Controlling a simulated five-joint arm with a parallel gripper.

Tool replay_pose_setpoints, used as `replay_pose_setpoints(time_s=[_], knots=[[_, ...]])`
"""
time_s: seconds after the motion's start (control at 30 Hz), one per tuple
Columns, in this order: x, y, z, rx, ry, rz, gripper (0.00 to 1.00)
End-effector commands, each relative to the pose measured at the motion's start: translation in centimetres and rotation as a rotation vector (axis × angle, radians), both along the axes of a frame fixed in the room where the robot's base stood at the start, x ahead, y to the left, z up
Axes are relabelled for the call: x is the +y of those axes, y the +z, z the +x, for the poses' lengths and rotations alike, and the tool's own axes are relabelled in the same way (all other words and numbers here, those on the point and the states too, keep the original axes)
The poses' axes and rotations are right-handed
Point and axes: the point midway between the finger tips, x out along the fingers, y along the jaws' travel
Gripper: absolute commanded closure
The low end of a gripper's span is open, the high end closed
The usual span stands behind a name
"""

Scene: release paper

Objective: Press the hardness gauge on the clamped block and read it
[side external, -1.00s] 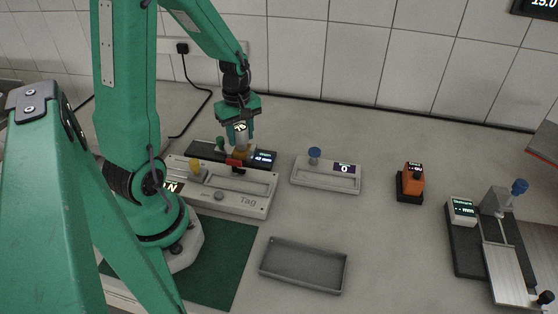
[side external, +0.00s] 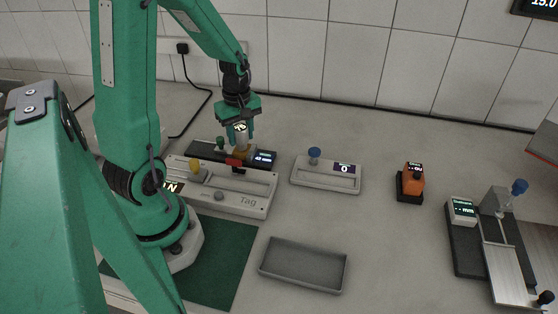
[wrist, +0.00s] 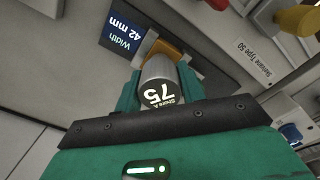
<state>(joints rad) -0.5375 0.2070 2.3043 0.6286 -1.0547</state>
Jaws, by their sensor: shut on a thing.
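My gripper (side external: 240,139) is shut on a grey cylindrical hardness gauge (wrist: 158,76), one finger on each side. In the wrist view its dark round face reads "Shore A 75". Just beyond the gauge, the orange-tan block (wrist: 166,47) sits against the clamp fixture (side external: 205,151), and the block also shows below my fingers in the side view (side external: 241,153). The gauge's far end is over the block; whether it touches is hidden. The clamp's display (wrist: 124,35) reads "Width 42 mm".
A flat unit with a blue knob (side external: 326,175), an orange device (side external: 413,178) and an empty grey tray (side external: 304,267) lie right. Bare bench lies between them.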

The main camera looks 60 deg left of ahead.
Motion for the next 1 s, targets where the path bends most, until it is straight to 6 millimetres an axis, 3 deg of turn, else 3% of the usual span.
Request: replay_pose_setpoints(time_s=[0.17,0.2,0.3,0.33,0.73,1.0], knots=[[-0.1,0.0,-0.2,0.006,0.0,-0.003,0.81],[-0.1,0.0,-0.2,0.006,0.0,-0.003,0.57],[-0.1,0.0,-0.1,0.005,0.0,-0.003,0.37],[-0.1,0.0,-0.1,0.005,0.0,-0.003,0.35],[0.0,0.3,0.0,0.002,0.0,-0.001,0.35],[0.0,2.4,0.0,0.0,0.0,0.0,0.35]])
